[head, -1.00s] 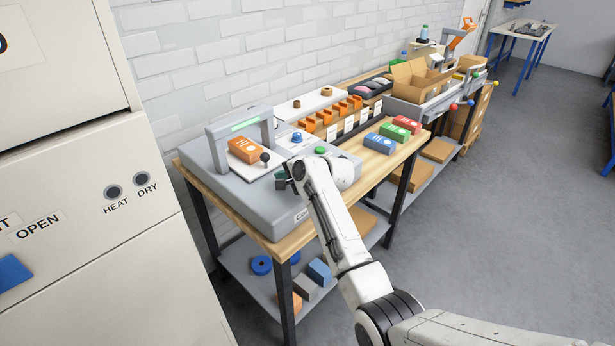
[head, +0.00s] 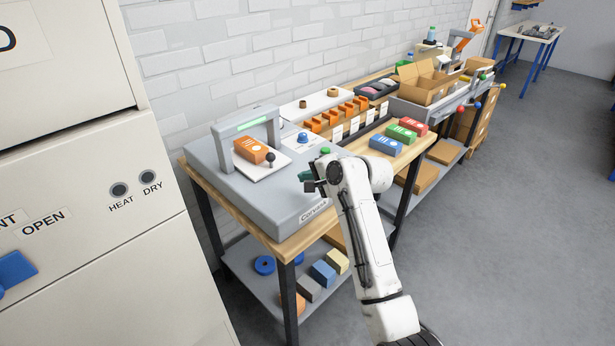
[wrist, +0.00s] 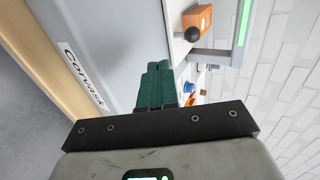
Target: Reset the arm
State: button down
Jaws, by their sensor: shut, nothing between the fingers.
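My gripper (head: 306,181) is at the front right of the grey machine (head: 235,187) on the wooden bench, close to its top edge. In the wrist view my green fingers (wrist: 154,86) are together with nothing between them. An orange box (head: 254,150) sits on the white plate of the machine under its arch, beside a black knob (head: 270,158). In the wrist view the orange box (wrist: 200,17) is at the top, beyond my fingertips and apart from them. My arm reaches up from the lower right and hides part of the bench.
Blue (head: 385,144), green (head: 400,133) and red (head: 413,125) boxes lie on the bench (head: 300,242) right of my arm. Orange bins (head: 338,114) stand behind. A cream cabinet (head: 90,230) is at the left. The grey floor at the right is clear.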

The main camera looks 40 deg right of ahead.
dwell(0.3)
jog(key=s+a+f+n+g, duration=0.3)
jog(key=s+a+f+n, duration=0.25)
jog(key=s+a, duration=0.35)
jog(key=s+a+f+n+g, duration=0.2)
jog(key=s+a+f+n, duration=0.4)
jog(key=s, duration=0.4)
jog(key=s+a+f+n+g, duration=0.1)
jog(key=s+f+n+g, duration=0.1)
jog(key=s, duration=0.8)
jog(key=s+a+f+n+g, duration=0.2)
jog(key=s+f+n+g, duration=0.1)
jog(key=s, duration=0.7)
jog(key=shift+s+f+n+g+h, duration=0.3)
jog(key=shift+f+n+g, duration=0.1)
jog(key=shift+g, duration=0.1)
